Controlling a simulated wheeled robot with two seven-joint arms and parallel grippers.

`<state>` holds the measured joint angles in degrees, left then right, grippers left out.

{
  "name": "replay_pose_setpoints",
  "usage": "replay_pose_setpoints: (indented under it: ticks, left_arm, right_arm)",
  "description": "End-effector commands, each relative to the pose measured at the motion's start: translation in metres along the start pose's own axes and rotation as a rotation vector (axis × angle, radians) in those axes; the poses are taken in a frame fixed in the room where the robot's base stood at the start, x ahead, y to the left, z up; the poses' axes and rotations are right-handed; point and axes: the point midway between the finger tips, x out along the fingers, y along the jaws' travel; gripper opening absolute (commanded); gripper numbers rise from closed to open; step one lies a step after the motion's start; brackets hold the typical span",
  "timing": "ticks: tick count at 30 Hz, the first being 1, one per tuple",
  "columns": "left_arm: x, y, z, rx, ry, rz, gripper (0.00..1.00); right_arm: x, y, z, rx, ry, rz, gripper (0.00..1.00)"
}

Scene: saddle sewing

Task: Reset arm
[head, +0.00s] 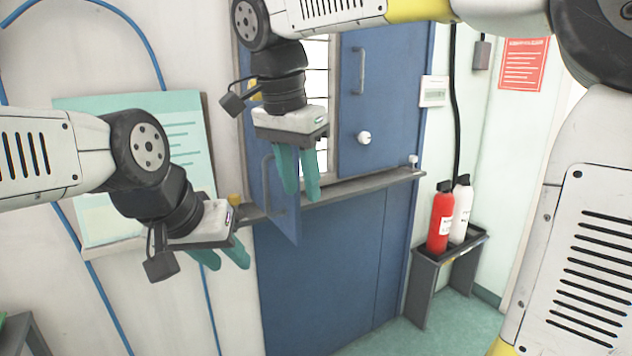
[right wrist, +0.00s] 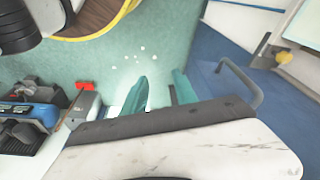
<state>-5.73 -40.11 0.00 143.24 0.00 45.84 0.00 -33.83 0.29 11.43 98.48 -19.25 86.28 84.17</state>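My left gripper (head: 224,259) hangs in front of the wall at the lower left in the head view. Its two teal fingers are apart with nothing between them. My right gripper (head: 302,193) points down in front of the blue door and its ledge. Its teal fingers are also apart and empty. The right wrist view shows these fingers (right wrist: 160,92) with a gap between them, above the teal floor. Neither gripper is seen holding anything. The task names no separate object.
A small blue panel (head: 274,205) with a handle stands ajar behind my right gripper. A grey ledge (head: 370,183) crosses the blue door (head: 320,270). A red extinguisher (head: 440,220) and a white one (head: 461,208) stand on a grey stand (head: 424,275) at right. A teal board (head: 190,120) hangs at left.

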Motion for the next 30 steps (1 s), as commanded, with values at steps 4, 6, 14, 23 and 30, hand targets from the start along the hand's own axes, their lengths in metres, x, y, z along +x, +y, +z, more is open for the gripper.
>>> replay_pose_setpoints:
  ticks: [4,6,14,23,30]
  left_arm:
    - [0.0,0.0,0.0,0.0,0.0,0.0,0.36]
    - [0.0,0.0,0.0,0.0,0.0,0.0,0.36]
    - [0.0,0.0,0.0,0.0,0.0,0.0,0.36]
    - [0.0,0.0,0.0,0.0,0.0,0.0,0.36]
    - [0.0,0.0,0.0,0.0,0.0,0.0,0.36]
  right_arm:
    - [0.024,0.052,-0.022,-0.158,-0.028,-0.106,0.34]
    - [0.038,0.079,-0.029,-0.253,-0.021,-0.177,0.34]
    - [0.09,0.155,-0.029,-0.535,0.141,-0.384,0.34]
    - [0.11,0.176,-0.024,-0.642,0.258,-0.428,0.34]
    - [0.109,0.176,-0.024,-0.644,0.257,-0.428,0.34]
